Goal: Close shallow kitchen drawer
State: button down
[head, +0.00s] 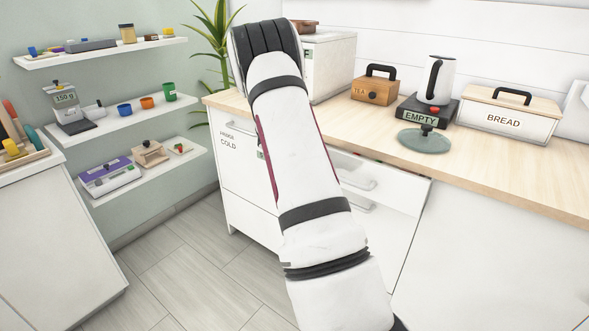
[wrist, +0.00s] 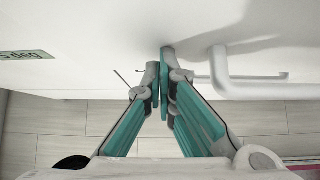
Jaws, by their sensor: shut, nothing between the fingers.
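The shallow kitchen drawer (head: 395,190) is the white upper front under the wooden counter, right of my arm, with a pale bar handle. A narrow gap shows along its top edge, so it looks slightly open; my arm hides its left part. In the wrist view a white front (wrist: 110,40) with a grey bar handle (wrist: 260,88) fills the upper part; I cannot tell for certain which front it is. My gripper (wrist: 158,72) has teal fingers, shut and empty, with the tips at or very near this front, left of the handle. The head view hides the gripper behind my arm.
A lower handle (head: 352,203) sits beneath the drawer. A white cabinet door marked COLD (head: 245,170) is left of my arm. The counter (head: 520,175) holds a bread box (head: 507,118), a wooden box (head: 375,91) and a kettle (head: 436,80). Grey floor (head: 190,265) is clear at left.

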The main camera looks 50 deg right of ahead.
jog(key=shift+d+p, duration=0.65)
jog(key=shift+d, duration=1.7)
